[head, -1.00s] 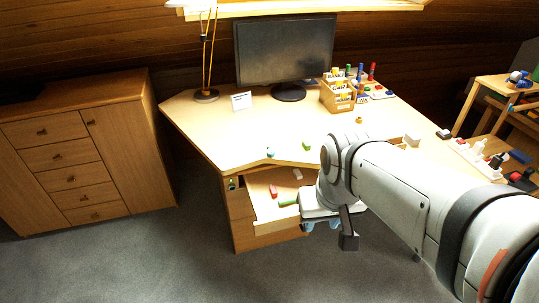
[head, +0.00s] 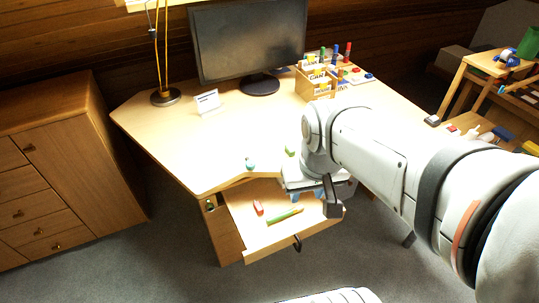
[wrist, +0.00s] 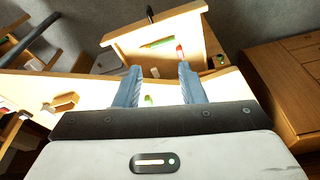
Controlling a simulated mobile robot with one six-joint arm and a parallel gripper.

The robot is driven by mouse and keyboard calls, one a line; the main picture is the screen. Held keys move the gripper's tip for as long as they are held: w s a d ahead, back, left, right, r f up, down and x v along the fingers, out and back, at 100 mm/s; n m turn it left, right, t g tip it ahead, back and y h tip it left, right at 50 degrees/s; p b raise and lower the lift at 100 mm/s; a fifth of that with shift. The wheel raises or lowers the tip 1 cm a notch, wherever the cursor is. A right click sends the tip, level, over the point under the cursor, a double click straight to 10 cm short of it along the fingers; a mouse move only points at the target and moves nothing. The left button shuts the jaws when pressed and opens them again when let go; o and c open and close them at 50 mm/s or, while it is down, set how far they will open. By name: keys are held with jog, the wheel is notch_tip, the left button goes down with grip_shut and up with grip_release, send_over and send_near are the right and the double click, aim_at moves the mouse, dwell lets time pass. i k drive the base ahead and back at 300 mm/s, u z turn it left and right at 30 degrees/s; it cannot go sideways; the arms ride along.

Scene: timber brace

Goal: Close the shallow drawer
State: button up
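The shallow drawer (head: 262,238) is pulled out from under the desk's front edge in the head view. A red item (head: 258,208) and a green stick-like item (head: 285,216) lie inside it. Its dark handle (head: 297,243) is on the front panel. The drawer also shows at the top of the wrist view (wrist: 205,42), beyond my fingertips. My gripper (wrist: 160,82) is open, with nothing between its two blue-grey fingers. In the head view my arm covers the drawer's right rear part, and my fingers are mostly hidden there. I cannot tell whether they touch the drawer.
The desk (head: 190,130) holds a monitor (head: 250,40), a lamp (head: 165,97), a small white card (head: 207,101) and a wooden organiser (head: 318,80). A wooden cabinet (head: 75,165) stands at the left. Grey carpet (head: 180,260) is clear in front of the desk.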

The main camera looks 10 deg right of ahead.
aim_at(261, 240)
jog(key=u, duration=1.15)
jog(key=k, duration=0.55)
jog(key=z, duration=0.65)
